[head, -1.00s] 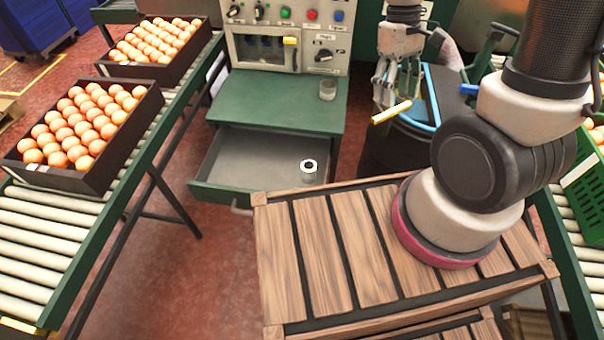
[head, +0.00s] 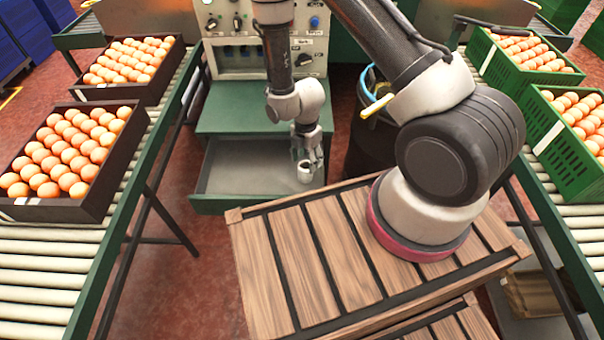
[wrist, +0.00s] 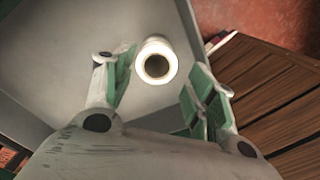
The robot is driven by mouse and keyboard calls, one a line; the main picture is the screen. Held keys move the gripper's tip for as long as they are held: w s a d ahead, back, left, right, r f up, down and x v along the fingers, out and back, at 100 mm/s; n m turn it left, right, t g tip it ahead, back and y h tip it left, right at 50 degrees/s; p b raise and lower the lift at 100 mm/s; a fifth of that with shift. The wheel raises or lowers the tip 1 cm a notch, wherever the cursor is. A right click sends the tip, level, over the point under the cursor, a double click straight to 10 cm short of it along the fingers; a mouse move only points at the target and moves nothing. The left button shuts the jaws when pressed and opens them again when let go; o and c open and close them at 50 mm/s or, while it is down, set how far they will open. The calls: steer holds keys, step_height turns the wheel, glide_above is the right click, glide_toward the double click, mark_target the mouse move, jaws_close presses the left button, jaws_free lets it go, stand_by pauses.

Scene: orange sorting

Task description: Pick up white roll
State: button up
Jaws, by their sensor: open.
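The white roll (head: 304,173) stands upright in the open drawer (head: 232,180), near the drawer's right side. In the wrist view the white roll (wrist: 156,62) shows its round end with a dark hole, and lies between and just beyond the two green-padded fingers. My gripper (head: 310,152) is open and points down right above the roll; its fingers partly hide the roll's top in the head view. The gripper also shows in the wrist view (wrist: 160,95), with a gap on each side of the roll.
A wooden slatted platform (head: 290,255) lies close in front of the drawer. The green cabinet (head: 228,118) with a control panel (head: 228,50) stands behind. Dark crates of oranges (head: 100,205) sit on the left roller conveyor; green crates (head: 555,160) sit on the right.

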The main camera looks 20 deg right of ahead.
mark_target(305, 172)
steer(key=shift+w+a+n, duration=0.1)
steer(key=shift+w+n, duration=0.25)
steer(key=shift+n, duration=0.15)
steer(key=shift+f+n, duration=0.1)
steer(key=shift+n, duration=0.2)
steer(key=f, duration=0.7)
steer(key=shift+s+f, duration=0.2)
steer(key=shift+f, duration=0.1)
steer(key=c, duration=0.8)
